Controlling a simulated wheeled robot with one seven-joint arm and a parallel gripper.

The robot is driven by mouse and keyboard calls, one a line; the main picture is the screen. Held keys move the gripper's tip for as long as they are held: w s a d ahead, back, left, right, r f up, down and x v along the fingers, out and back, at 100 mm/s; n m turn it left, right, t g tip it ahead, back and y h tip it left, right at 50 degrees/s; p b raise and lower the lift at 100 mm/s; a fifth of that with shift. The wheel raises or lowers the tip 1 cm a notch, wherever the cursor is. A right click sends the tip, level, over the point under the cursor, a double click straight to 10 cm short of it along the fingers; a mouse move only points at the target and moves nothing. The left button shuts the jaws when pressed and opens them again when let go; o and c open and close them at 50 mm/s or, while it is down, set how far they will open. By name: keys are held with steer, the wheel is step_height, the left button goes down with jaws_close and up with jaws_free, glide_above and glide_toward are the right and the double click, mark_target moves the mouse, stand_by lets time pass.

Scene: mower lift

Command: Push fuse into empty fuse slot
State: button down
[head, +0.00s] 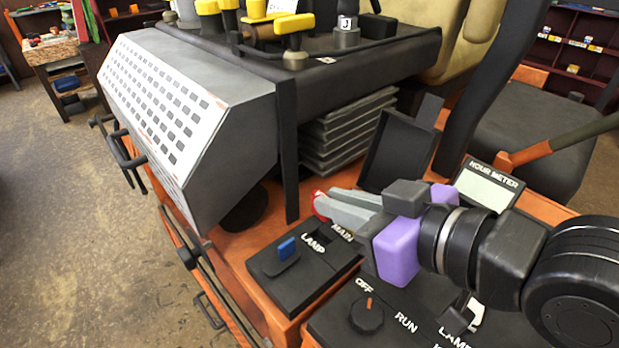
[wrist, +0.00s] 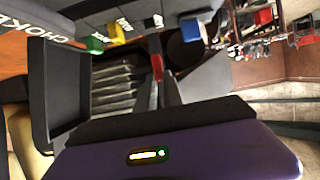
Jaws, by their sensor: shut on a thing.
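My gripper (head: 321,205), with grey fingers and a purple body, is shut on a small red fuse (head: 317,211). The red fuse also shows at the fingertips in the wrist view (wrist: 157,67). The black fuse block (head: 262,283) lies below the fingertips in the head view. A blue fuse (head: 287,249) stands in its slot marked LAMP. The MAIN label (head: 342,232) is beside the fingers. The slot by MAIN is hard to make out, and I cannot tell whether the red fuse touches the block.
A black open cover (head: 398,150) stands upright behind the gripper. A grey sloped panel (head: 205,110) rises at left. A dial (head: 367,315) marked OFF and RUN sits in front, and an hour meter (head: 488,187) stands at right.

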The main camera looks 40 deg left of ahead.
mark_target(336, 251)
steer(key=shift+a, duration=0.15)
steer(key=shift+f+b, duration=0.6)
steer(key=shift+f, duration=0.15)
steer(key=shift+f+b, duration=1)
steer(key=shift+f, duration=0.45)
steer(key=shift+d, duration=0.2)
steer(key=shift+f+b, duration=0.9)
steer(key=shift+f, duration=0.05)
steer(key=c, duration=1.4)
jaws_free()
steer(key=shift+d, duration=0.1)
steer(key=shift+b+v, duration=0.55)
steer(key=shift+v, duration=3.3)
